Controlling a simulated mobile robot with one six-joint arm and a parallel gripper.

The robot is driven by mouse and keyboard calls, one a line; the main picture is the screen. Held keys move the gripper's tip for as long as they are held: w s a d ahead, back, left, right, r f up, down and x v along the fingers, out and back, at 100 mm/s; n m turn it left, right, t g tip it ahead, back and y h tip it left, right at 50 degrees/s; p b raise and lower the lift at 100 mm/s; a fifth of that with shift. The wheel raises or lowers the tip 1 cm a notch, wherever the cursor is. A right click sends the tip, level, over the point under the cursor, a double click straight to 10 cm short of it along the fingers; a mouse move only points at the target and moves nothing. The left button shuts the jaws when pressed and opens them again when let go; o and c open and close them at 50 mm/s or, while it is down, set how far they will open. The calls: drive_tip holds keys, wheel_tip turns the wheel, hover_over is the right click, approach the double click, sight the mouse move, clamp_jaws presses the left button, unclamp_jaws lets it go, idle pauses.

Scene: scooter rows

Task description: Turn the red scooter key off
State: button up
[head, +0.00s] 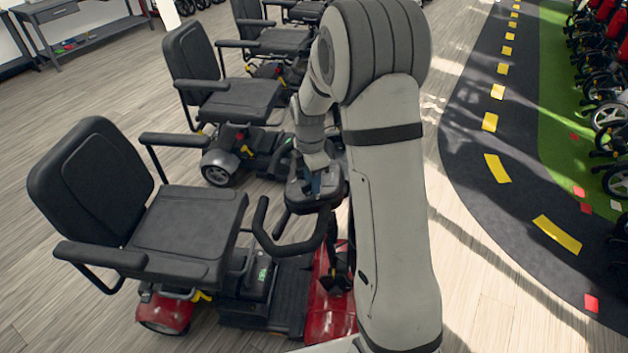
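The red scooter (330,306) stands closest to me, with glossy red body panels front and rear and a black seat (180,232) at left. Its black handlebar (270,240) loops out from the tiller. The control console (302,194) is at the top of the tiller, partly covered by my arm. My gripper (318,184) points down at the console, close over it or touching it; I cannot tell which. A small blue patch shows there. The key is not visible, and my arm and gripper cover part of the area. The fingers are too small and hidden to read.
Another scooter (232,100) with a black seat stands just behind, and more continue the row. A dark road mat (475,130) with yellow dashes curves along the right. Wheeled chairs (608,115) line the right edge. A grey table (85,32) is at upper left. Wooden floor at left is clear.

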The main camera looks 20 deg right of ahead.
drive_tip(key=r, duration=0.7)
drive_tip(key=shift+w+r+b, duration=0.1)
drive_tip(key=shift+w+b, duration=0.15)
drive_tip(key=shift+b, duration=0.1)
drive_tip(key=shift+s+r+m, duration=0.25)
drive_tip(key=shift+r+m, duration=0.05)
drive_tip(key=shift+r, duration=0.05)
drive_tip(key=s+r+m+t, duration=0.2)
drive_tip(key=s+r+m, duration=0.2)
drive_tip(key=s+m, duration=0.5)
drive_tip(key=s+r+m+t, duration=0.2)
drive_tip(key=s+r+m, duration=0.2)
drive_tip(key=s+m, duration=0.6)
drive_tip(key=s, duration=0.5)
drive_tip(key=shift+s+a, duration=0.25)
